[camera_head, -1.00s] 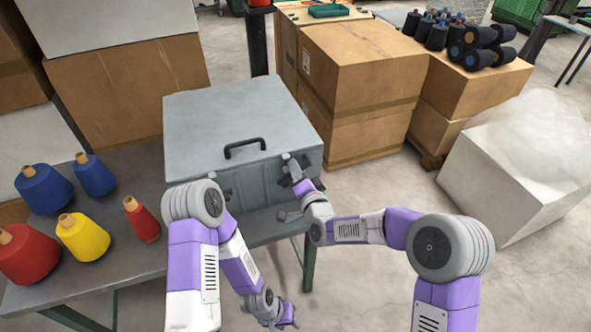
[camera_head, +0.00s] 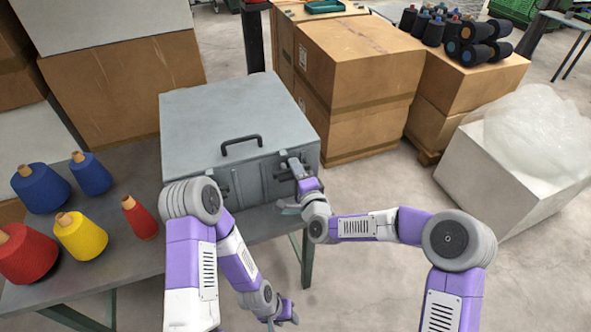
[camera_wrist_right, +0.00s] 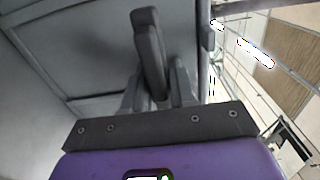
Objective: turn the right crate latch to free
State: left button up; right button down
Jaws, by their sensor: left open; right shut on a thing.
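The grey crate (camera_head: 235,115) stands closed on the table, with a black handle (camera_head: 241,147) on its lid. Its right latch (camera_head: 294,163) is a grey lever on the front face near the right corner. In the right wrist view the lever (camera_wrist_right: 149,50) stands slightly tilted between my fingers. My right gripper (camera_head: 302,177) is shut on it; its fingers (camera_wrist_right: 158,92) partly hide behind the lever. My left gripper (camera_head: 284,314) is open and empty, low in front of the table. The left latch (camera_head: 225,188) is partly hidden by my left arm.
Blue, yellow and red yarn cones (camera_head: 82,236) stand on the table (camera_head: 120,265) left of the crate. Cardboard boxes (camera_head: 360,90) stand behind and to the right. A white box with clear wrap (camera_head: 500,170) stands on the floor at right.

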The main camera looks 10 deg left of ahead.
jog(key=c, duration=1.1)
grip_release()
jog(key=shift+s, duration=0.1)
jog(key=p+v, duration=0.1)
jog(key=v, duration=0.6)
jog(key=shift+s+d, duration=0.15)
